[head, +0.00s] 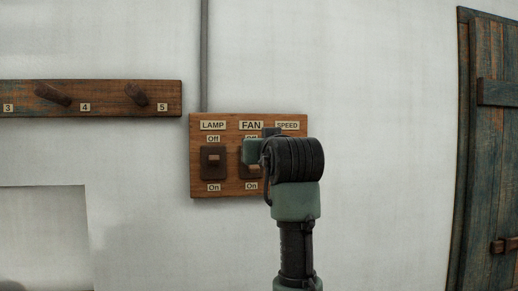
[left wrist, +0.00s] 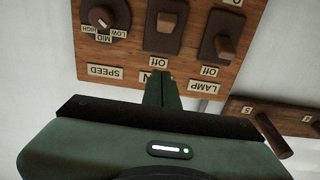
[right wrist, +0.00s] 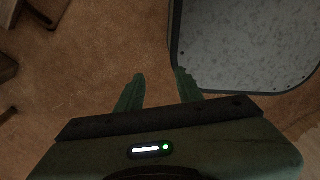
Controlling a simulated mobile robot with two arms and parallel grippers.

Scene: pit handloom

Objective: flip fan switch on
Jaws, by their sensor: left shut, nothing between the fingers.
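The fan switch (head: 254,167) is the middle control on a wooden panel (head: 228,188), partly hidden by my left gripper in the head view. Its lever (left wrist: 166,23) shows in the left wrist view and sits away from the Off label, toward the On side, unlike the lamp switch lever (left wrist: 225,46), which leans toward Off. My left gripper (head: 249,151) is shut and empty in front of the fan switch's upper part. In the left wrist view its fingers (left wrist: 163,86) cover much of the FAN label; contact cannot be told. My right gripper (right wrist: 160,85) is open and empty.
The speed knob (left wrist: 103,18) is beside the fan switch. A numbered peg rail (head: 110,98) is left of the panel, a wooden door (head: 487,150) at the far right. A grey-topped, dark-rimmed object (right wrist: 245,40) lies below my right gripper, over brown floor (right wrist: 100,60).

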